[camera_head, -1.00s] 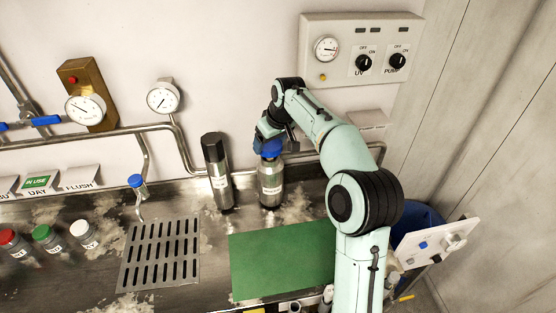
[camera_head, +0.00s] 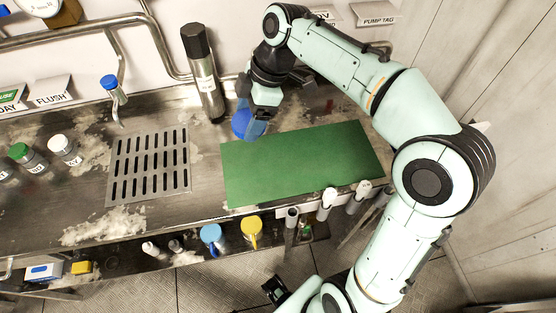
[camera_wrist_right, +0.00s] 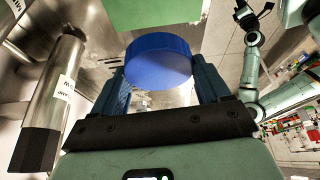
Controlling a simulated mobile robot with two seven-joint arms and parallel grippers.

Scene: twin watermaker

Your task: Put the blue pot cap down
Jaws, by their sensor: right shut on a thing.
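The blue pot cap (camera_head: 242,124) is between the fingers of my right gripper (camera_head: 258,112), close to the green mat's far left corner. The right wrist view shows the round cap (camera_wrist_right: 159,60) pinched between the two blue-grey fingers (camera_wrist_right: 158,85). From these views I cannot tell whether the cap touches the counter. The green mat (camera_head: 300,160) is bare; it also shows at the top of the right wrist view (camera_wrist_right: 155,12). The bottle is not visible now. A dark end piece (camera_head: 276,290) at the bottom may be my left gripper; its jaws are unclear.
A dark-topped lamp cylinder (camera_head: 203,75) stands just left of the gripper. Several items line the front shelf (camera_head: 212,237). The mat's surface is free.

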